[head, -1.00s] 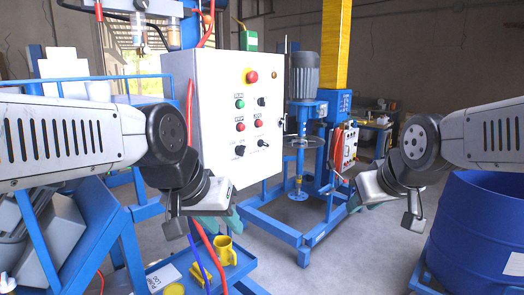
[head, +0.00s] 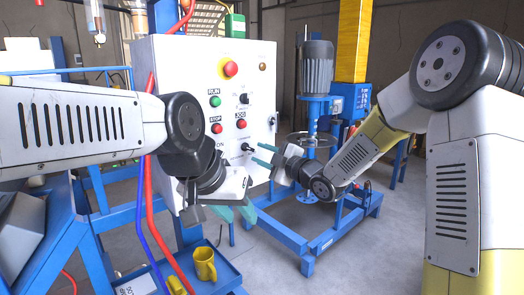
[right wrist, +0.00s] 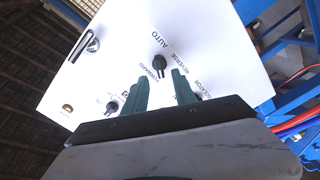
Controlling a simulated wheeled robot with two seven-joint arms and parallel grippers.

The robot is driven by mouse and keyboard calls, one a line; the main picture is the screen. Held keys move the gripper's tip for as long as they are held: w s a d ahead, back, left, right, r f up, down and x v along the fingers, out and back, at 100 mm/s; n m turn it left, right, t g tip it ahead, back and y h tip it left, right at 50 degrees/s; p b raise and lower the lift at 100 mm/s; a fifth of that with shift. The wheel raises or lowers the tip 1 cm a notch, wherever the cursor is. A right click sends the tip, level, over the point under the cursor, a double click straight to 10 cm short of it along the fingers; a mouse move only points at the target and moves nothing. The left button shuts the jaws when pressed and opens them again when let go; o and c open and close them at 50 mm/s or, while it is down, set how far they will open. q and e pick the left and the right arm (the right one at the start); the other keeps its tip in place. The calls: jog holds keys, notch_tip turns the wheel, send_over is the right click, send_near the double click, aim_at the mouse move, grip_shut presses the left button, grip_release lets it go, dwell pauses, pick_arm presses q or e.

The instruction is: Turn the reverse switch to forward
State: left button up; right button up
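The reverse switch (head: 248,148) is a black knob low on the right of the white control panel (head: 175,75). In the right wrist view the reverse switch (right wrist: 158,63) has FORWARD and REVERSE lettering around it. Its handle points down in that view, between these labels. My right gripper (head: 259,153) is open just right of the switch, its teal fingers pointing at the panel. In the right wrist view my right gripper (right wrist: 160,77) has its fingertips either side of the handle's line; contact cannot be told. My left gripper (head: 240,216) appears open and empty below the panel, hiding its lower part.
The panel also carries a red emergency stop (head: 230,69), a green run button (head: 214,102), a red jog button (head: 241,124) and another black knob (head: 244,98). The mixer (head: 317,65) stands behind the right gripper.

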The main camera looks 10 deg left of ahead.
aim_at(250, 149)
jog(key=x, duration=0.5)
jog(key=shift+w+a, duration=0.1)
grip_shut()
